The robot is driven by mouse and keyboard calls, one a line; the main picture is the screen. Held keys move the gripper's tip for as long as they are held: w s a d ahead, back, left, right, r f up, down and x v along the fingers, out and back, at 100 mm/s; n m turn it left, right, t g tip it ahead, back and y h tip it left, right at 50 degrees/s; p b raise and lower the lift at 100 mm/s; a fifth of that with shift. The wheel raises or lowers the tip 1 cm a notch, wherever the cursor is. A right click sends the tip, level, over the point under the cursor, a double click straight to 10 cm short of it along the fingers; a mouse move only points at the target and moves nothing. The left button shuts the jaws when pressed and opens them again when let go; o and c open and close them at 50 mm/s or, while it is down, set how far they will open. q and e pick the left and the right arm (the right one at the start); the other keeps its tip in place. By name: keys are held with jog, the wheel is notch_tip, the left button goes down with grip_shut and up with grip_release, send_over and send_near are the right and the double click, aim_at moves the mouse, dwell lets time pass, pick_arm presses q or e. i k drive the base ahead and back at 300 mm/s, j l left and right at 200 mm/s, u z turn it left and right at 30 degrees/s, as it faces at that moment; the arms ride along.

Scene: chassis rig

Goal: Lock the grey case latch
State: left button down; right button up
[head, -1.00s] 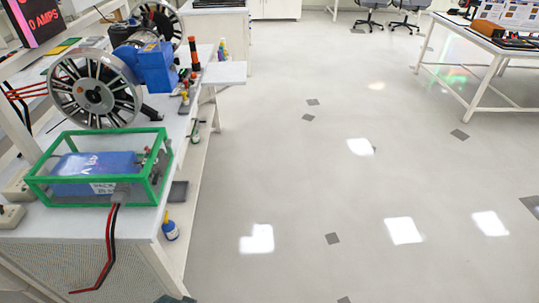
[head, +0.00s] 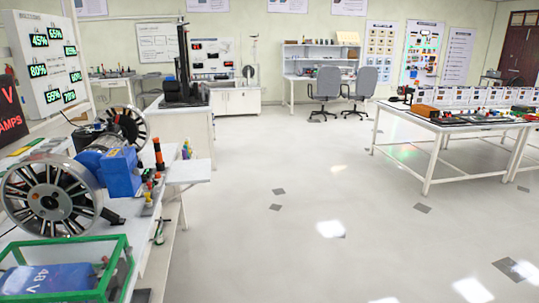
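I cannot make out a grey case or its latch in the head view. Neither of my grippers is in view.
A white bench (head: 165,215) on the left holds a spoked wheel rig (head: 50,200), a blue motor housing (head: 121,172) and a green-framed box with a blue pack (head: 50,280). A white table (head: 455,130) with equipment stands at right. Two chairs (head: 328,88) stand at the back. The middle floor (head: 300,240) is clear.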

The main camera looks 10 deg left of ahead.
aim_at(129, 251)
jog(key=j+u, duration=0.15)
jog(key=u, duration=0.25)
jog(key=i+j+u, duration=0.1)
jog(key=u, duration=0.25)
jog(key=j+u, duration=0.15)
jog(key=u, duration=0.25)
jog(key=i+j+u, duration=0.1)
jog(key=u, duration=0.3)
jog(key=i+l, duration=0.25)
jog(key=l, duration=0.15)
jog(key=i+l, duration=0.55)
jog(key=l, duration=0.2)
jog(key=l+z, duration=0.25)
jog(key=l, duration=1.05)
jog(key=k, duration=0.05)
